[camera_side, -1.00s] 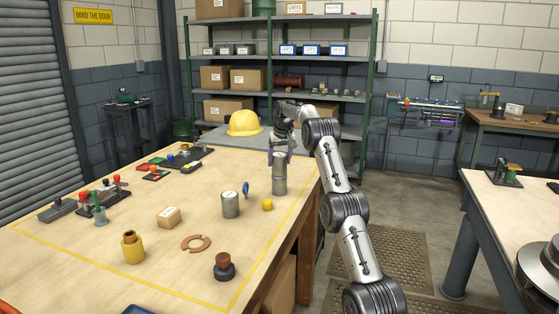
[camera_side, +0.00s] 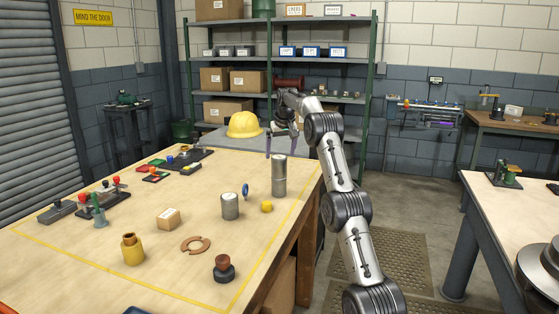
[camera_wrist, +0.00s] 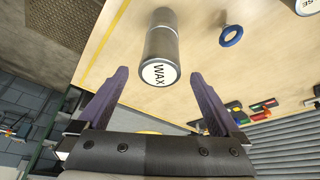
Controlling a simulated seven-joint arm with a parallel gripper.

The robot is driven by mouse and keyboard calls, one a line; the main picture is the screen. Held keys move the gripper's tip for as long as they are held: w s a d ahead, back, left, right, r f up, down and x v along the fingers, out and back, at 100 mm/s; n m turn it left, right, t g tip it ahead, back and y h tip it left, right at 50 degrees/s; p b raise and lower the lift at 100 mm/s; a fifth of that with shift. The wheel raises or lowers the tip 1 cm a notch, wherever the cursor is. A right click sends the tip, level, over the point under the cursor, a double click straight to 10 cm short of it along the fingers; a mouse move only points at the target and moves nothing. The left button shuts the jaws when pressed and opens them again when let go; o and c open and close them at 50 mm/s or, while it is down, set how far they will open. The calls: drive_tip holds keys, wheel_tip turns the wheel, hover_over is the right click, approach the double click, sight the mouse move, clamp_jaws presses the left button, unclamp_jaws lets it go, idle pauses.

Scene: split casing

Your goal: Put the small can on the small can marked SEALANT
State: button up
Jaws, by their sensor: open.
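Two small grey metal cans stand upright one on the other near the table's right edge. The upper can (camera_side: 279,166) sits on the lower can (camera_side: 278,187), roughly in line with it. In the wrist view the upper can's lid (camera_wrist: 158,73) reads WAX; the lower can's lid is hidden under it. My gripper (camera_side: 281,147) is open and empty, just above the stack and clear of it. Another small grey can (camera_side: 230,207) stands alone to the left; its label shows only in part, ending in "SE", in the wrist view (camera_wrist: 309,5).
A blue ring (camera_side: 245,190) and a yellow piece (camera_side: 266,207) lie near the stack. A yellow helmet (camera_side: 243,124) is behind.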

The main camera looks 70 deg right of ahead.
drive_tip(key=v, duration=0.7)
drive_tip(key=w+a+r+n+t, duration=0.1)
drive_tip(key=w+a+r+n, duration=0.15)
drive_tip(key=a, duration=0.65)
drive_tip(key=w+a+r+n, duration=0.1)
drive_tip(key=a+r, duration=0.2)
drive_tip(key=a, duration=0.6)
drive_tip(key=s+a+n+y, duration=0.1)
drive_tip(key=s+a+n, duration=0.15)
drive_tip(key=a, duration=1.25)
drive_tip(key=s+a+f+n+t+y, duration=0.1)
drive_tip(key=s+a+f+n, duration=0.1)
drive_tip(key=s+a+f, duration=0.4)
drive_tip(key=s+a+f+n+t+y, duration=0.1)
drive_tip(key=s+a+f, duration=0.5)
drive_tip(key=s+a, duration=0.6)
drive_tip(key=shift+s+f+n+y, duration=0.3)
drive_tip(key=shift+s+n+y, duration=0.1)
drive_tip(key=shift+s+n, duration=0.4)
